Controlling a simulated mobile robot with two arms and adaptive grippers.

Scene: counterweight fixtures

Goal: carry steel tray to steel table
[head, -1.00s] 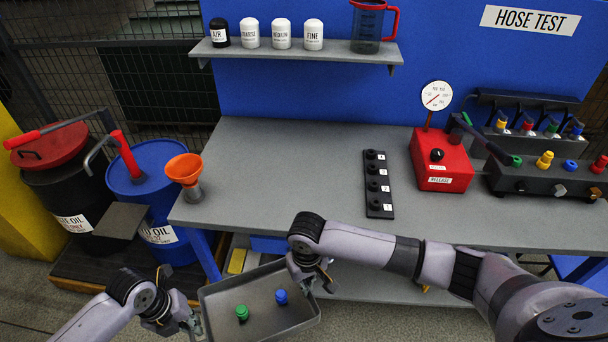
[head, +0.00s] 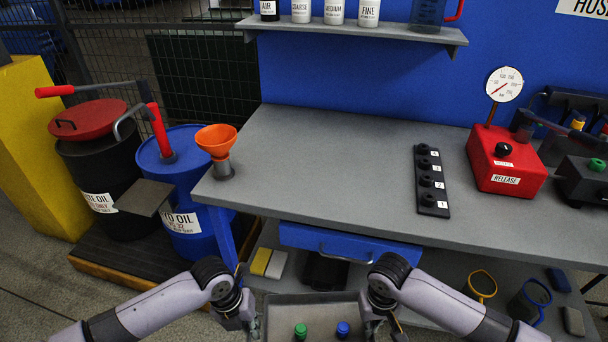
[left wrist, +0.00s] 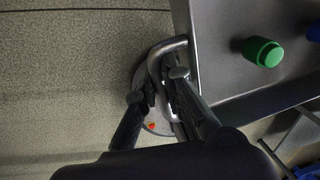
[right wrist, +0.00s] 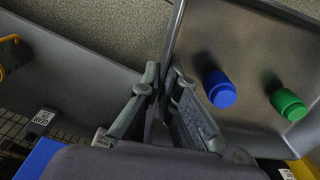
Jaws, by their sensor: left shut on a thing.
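The steel tray (head: 316,310) is at the bottom edge of the head view, partly cut off, in front of the grey bench. It carries a green-capped piece (head: 300,330) and a blue-capped piece (head: 343,329). My left gripper (head: 244,314) is at the tray's left end; the left wrist view shows it shut on the tray's bar handle (left wrist: 158,57). My right gripper (head: 376,316) is at the tray's right end. In the right wrist view its fingers (right wrist: 164,78) straddle the tray's wall; whether they grip is unclear. I cannot identify a separate steel table.
The grey bench (head: 330,165) stands ahead, holding an orange funnel (head: 217,143), a black numbered strip (head: 431,182) and a red gauge box (head: 505,160). Its lower shelf holds jugs. Black (head: 95,160) and blue (head: 180,165) drums stand left on a low platform.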

